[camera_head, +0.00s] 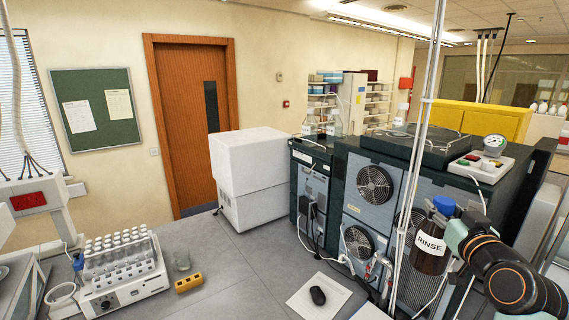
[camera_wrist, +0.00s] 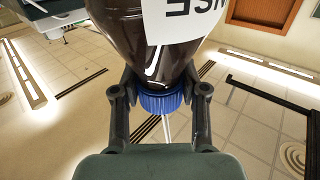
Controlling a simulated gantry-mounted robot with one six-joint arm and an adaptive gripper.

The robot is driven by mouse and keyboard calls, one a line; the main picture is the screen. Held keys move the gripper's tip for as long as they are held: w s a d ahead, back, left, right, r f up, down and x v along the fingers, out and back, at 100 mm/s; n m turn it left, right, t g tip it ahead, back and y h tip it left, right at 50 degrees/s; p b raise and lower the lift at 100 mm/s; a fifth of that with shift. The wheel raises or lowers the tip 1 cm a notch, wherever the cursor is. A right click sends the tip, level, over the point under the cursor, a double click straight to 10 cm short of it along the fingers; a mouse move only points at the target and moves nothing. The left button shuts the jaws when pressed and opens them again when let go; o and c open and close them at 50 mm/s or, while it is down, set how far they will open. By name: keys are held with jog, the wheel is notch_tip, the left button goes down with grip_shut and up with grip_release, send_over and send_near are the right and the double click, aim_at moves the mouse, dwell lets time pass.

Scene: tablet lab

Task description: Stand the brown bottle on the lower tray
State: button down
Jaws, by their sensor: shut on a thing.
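The brown bottle (camera_head: 429,262) shows at the right of the head view, upright, with a blue cap (camera_head: 443,205) and a white label reading "RINSE". In the wrist view the bottle (camera_wrist: 125,28) fills the top middle, with its blue cap (camera_wrist: 160,102) between the fingers. My gripper (camera_wrist: 160,78) is shut on the bottle around its neck and shoulder, just by the cap. In the head view my gripper (camera_head: 452,230) comes in from the right. The bottle's base appears clear of any surface. I cannot pick out the lower tray for certain.
A dark and blue-grey machine (camera_head: 376,187) with fans stands behind the bottle, with cables and a pale pole in front. A white box (camera_head: 250,165) stands left of it. A tube rack (camera_head: 122,262), yellow block (camera_head: 189,283) and mouse on a pad (camera_head: 335,303) lie on the grey bench (camera_head: 235,255).

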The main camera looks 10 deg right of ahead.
jog(key=a+f+n+y, duration=0.1)
jog(key=a+f+y, duration=0.1)
jog(key=a+f, duration=2.25)
jog(key=s+a+f+n+y, duration=0.2)
jog(key=s+a+f, duration=1.3)
jog(key=s+a, duration=0.2)
jog(key=shift+a+f+t+y, duration=0.3)
jog(key=shift+a+f, duration=0.1)
jog(key=shift+a, duration=0.25)
jog(key=shift+w+d, duration=0.1)
